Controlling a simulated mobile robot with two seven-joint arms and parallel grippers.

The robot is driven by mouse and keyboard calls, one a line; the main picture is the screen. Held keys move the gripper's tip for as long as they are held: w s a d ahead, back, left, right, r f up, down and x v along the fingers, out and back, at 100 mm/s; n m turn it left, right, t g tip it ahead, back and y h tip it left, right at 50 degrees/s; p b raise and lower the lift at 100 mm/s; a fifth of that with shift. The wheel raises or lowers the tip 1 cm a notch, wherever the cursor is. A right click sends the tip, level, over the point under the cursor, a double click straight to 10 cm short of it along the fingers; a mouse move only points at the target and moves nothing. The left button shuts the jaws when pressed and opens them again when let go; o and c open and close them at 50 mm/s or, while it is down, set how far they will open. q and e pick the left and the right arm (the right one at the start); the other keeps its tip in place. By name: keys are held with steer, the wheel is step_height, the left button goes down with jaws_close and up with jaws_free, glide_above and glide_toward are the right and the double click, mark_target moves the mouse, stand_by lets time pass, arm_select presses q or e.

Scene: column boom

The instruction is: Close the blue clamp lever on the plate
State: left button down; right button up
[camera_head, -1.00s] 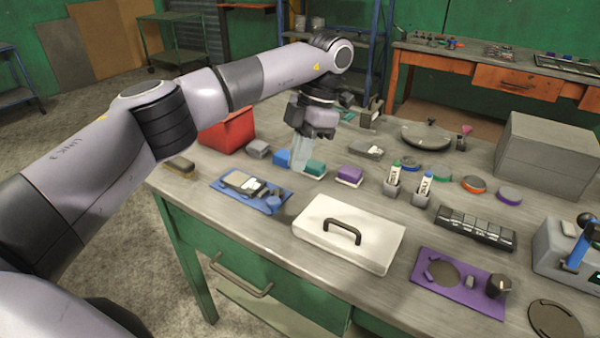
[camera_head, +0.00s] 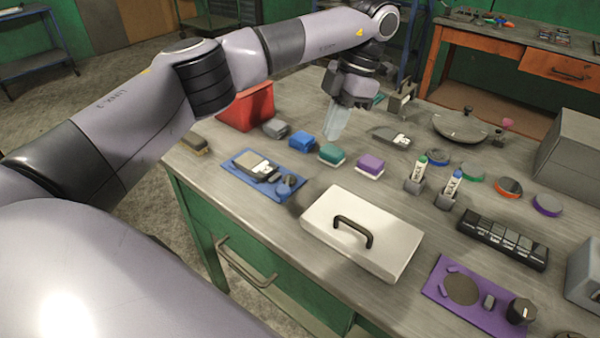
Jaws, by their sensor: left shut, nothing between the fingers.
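My left gripper (camera_head: 335,124) is shut and empty. Its pale, see-through fingers point down over the bench, behind the teal block (camera_head: 331,154) and right of the blue block (camera_head: 301,141). I see no clearly blue clamp lever now. A grey device (camera_head: 585,270) is cut off by the right edge, and any lever on it is out of view. A small grey upright fixture (camera_head: 402,98) stands behind and right of the gripper, with something green beside it; I cannot tell whether it is a clamp. My right gripper is not in view.
A white lidded box (camera_head: 375,253) with a black handle sits at the front. A blue mat (camera_head: 241,167) with parts lies left, a purple plate (camera_head: 436,291) right. Two marker holders (camera_head: 415,186) and a purple block (camera_head: 370,166) stand mid-bench. A red bin (camera_head: 247,106) stands behind.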

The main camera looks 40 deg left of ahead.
arm_select(q)
steer(key=b+x, duration=0.1)
steer(key=x, duration=0.9)
steer(key=shift+s+a+p, duration=0.3)
steer(key=shift+s+a, duration=0.15)
steer(key=shift+s, duration=0.3)
steer(key=shift+s+a+f, duration=0.1)
steer(key=shift+s+a, duration=0.15)
steer(key=shift+s, duration=0.25)
steer(key=shift+s+a+f, duration=0.1)
steer(key=shift+s+a, duration=0.15)
steer(key=shift+s, duration=0.2)
steer(key=shift+a, duration=0.1)
